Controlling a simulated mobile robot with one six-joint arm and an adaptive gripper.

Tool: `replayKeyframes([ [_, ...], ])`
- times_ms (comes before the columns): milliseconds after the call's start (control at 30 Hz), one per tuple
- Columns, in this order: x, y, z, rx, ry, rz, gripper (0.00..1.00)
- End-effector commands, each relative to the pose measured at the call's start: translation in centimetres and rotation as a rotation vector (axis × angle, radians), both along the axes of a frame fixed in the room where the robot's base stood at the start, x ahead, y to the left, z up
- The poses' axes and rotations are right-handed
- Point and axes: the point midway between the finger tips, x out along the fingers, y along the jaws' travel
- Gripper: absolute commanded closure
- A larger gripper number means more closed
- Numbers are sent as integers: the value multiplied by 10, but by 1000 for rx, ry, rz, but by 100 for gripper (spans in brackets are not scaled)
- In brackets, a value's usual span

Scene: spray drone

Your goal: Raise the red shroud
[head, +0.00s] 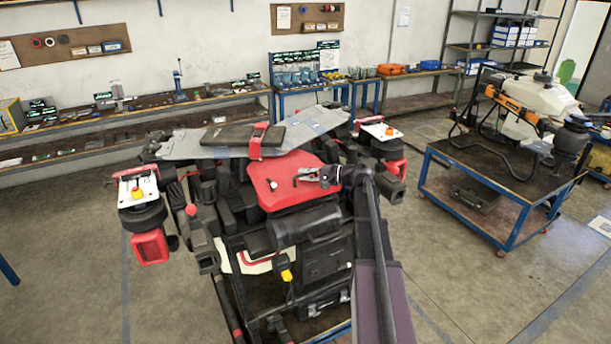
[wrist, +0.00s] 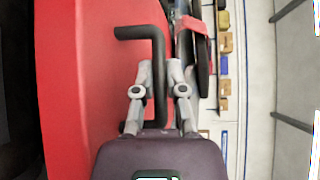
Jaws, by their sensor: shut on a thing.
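The red shroud (head: 270,190) is a broad red panel on top of the drone, sloping toward the front. In the wrist view it fills the left side as a flat red surface (wrist: 85,80). A black bent handle (wrist: 158,45) stands out from it. My gripper (head: 298,181) is over the shroud in the head view. In the wrist view my gripper (wrist: 160,70) has its two grey fingers on either side of the handle's long bar, shut on it. The shroud's underside is hidden.
Grey panels with a dark pad (head: 240,135) lie behind the shroud. Black drone arms with red-and-white pods (head: 137,185) flank it. A blue cart (head: 490,180) with a white tank stands to the right. Open floor lies to the left and front right.

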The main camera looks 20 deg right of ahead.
Motion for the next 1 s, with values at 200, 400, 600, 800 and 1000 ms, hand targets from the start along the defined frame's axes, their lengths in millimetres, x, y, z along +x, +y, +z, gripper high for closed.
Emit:
replayKeyframes([
  [200, 2, 0, 16, 2, -2, -1, 100],
  [400, 2, 0, 15, 2, -2, -1, 100],
  [600, 2, 0, 15, 1, -1, 0, 70],
  [800, 2, 0, 15, 1, -1, 0, 69],
  [1000, 2, 0, 14, 1, -1, 0, 69],
])
